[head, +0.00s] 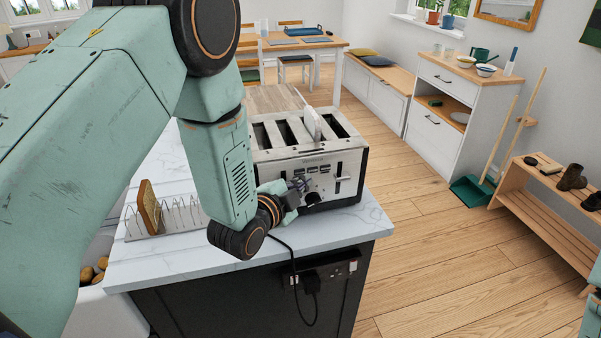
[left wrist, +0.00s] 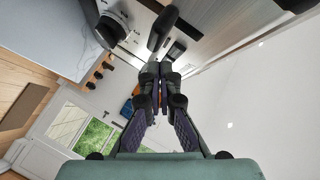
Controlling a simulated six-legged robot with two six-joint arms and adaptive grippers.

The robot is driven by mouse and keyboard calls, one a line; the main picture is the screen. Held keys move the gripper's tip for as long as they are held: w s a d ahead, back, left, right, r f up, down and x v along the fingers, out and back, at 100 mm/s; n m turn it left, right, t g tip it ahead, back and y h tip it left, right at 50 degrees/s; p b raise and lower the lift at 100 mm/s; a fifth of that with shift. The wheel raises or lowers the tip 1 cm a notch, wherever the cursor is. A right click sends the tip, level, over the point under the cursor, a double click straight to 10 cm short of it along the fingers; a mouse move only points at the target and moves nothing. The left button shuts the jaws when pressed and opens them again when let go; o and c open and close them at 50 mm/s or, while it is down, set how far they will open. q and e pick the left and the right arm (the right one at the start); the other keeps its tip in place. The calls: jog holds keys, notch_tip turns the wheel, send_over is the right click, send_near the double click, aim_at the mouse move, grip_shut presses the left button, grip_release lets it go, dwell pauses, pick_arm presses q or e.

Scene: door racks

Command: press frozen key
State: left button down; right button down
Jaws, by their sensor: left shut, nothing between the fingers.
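The silver and black toaster (head: 346,157) stands on the marble worktop, with several long slots on top and a pale slice (head: 312,122) upright in one. Its front panel has a row of small dark keys (head: 313,170), dark knobs and a lever (head: 338,186). I cannot read which key is the frozen key. My left gripper (head: 303,184) is shut and empty, its tips close to the left part of this panel; contact is unclear. In the left wrist view the shut fingertips (left wrist: 157,72) point at the metal panel with a dark lever.
A black cable hangs over the front edge to a socket (head: 325,272).

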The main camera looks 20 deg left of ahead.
pick_arm(q)
jog(key=shift+a, duration=0.1)
jog(key=shift+w+a, duration=0.2)
jog(key=shift+w, duration=0.15)
jog(key=shift+s, duration=0.1)
dwell(0.4)
jog(key=shift+w+a, duration=0.25)
jog(key=shift+w, duration=0.1)
dwell(0.5)
jog(key=shift+s+d, duration=0.5)
jog(key=shift+s, duration=0.15)
jog(key=shift+s, duration=0.1)
